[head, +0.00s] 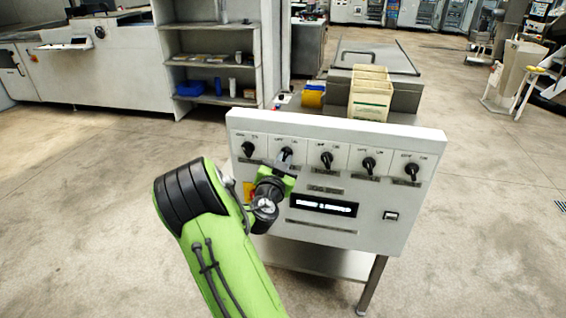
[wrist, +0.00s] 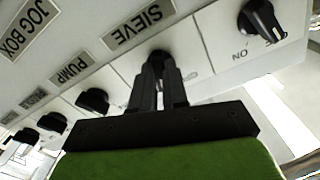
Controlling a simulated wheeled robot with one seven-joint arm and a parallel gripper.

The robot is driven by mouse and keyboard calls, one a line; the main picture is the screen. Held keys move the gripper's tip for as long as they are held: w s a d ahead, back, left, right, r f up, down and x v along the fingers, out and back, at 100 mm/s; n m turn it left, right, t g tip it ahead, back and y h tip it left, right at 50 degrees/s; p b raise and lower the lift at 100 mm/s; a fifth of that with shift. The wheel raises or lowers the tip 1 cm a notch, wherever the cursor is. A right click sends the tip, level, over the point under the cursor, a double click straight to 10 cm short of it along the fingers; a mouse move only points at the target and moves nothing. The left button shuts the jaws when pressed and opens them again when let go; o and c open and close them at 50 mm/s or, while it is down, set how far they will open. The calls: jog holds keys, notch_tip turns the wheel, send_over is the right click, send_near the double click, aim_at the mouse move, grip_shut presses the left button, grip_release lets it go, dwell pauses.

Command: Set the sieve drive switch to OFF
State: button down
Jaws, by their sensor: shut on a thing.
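The sieve drive switch (head: 287,151) is a black rotary knob, second from the left on the white control panel (head: 280,215). In the wrist view, the knob (wrist: 158,58) sits beside the SIEVE label (wrist: 138,27). My gripper (head: 281,166) is at this knob. In the wrist view, its dark fingers (wrist: 158,80) are shut on the knob and cover most of it. The knob's pointer and its position marks are hidden or too blurred to read.
A neighbouring knob (wrist: 262,18) is close on one side, the PUMP knob (wrist: 92,100) on the other. The panel has more knobs, a lit display (head: 323,206) and a small rocker switch (head: 391,216). The floor right of the panel is clear.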

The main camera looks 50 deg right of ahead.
jog(key=n+b, duration=0.1)
jog(key=n, duration=0.3)
jog(key=shift+n+b, duration=0.3)
jog(key=shift+n, duration=1.8)
jog(key=c, duration=1.1)
grip_release()
jog(key=shift+c, duration=0.2)
